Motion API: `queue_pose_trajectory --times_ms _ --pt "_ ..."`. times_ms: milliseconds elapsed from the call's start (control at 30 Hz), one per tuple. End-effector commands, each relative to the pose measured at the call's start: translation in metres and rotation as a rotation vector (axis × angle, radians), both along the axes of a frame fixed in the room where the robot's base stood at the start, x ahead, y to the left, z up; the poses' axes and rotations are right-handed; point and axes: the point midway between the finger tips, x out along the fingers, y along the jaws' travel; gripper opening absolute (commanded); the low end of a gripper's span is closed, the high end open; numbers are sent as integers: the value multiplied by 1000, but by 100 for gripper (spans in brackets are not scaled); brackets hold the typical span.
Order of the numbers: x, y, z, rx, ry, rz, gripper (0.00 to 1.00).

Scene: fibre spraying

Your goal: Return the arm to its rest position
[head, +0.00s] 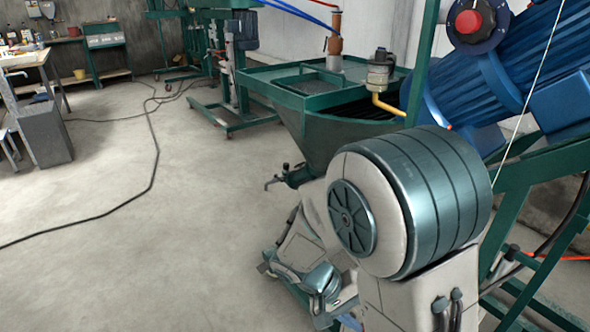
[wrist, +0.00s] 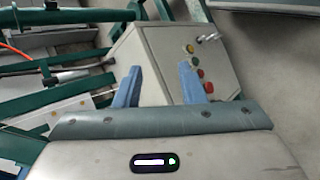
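My arm (head: 420,200) fills the lower right of the head view, with its large round joint nearest the camera and the lower links reaching down toward the floor. My gripper (wrist: 158,84) shows in the wrist view as two blue fingers standing well apart, with nothing held between them. Beyond the fingers is a grey control box (wrist: 152,62) with green, yellow and red buttons and a switch on its right-hand face. I cannot tell whether the fingers touch the box. The gripper's fingertips cannot be made out in the head view.
A green hopper machine (head: 335,135) stands just behind my arm, with a blue motor (head: 500,80) and green frame at right. A black cable (head: 153,150) crosses the open concrete floor at left. A workbench (head: 35,60) and grey bin (head: 45,135) stand far left.

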Motion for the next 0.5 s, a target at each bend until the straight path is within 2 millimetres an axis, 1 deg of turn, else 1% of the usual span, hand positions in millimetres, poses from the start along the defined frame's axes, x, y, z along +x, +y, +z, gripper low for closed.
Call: queue_pose_trajectory --times_ms 33,267,300,467,500 --pt "-5 -4 34 66 -9 -28 36" --pt "-25 -11 118 345 -66 -82 36" --pt "-28 -12 133 390 -85 -85 36" --pt "-38 -13 192 555 -185 -76 36" --pt "-40 -13 207 591 -215 -69 36"
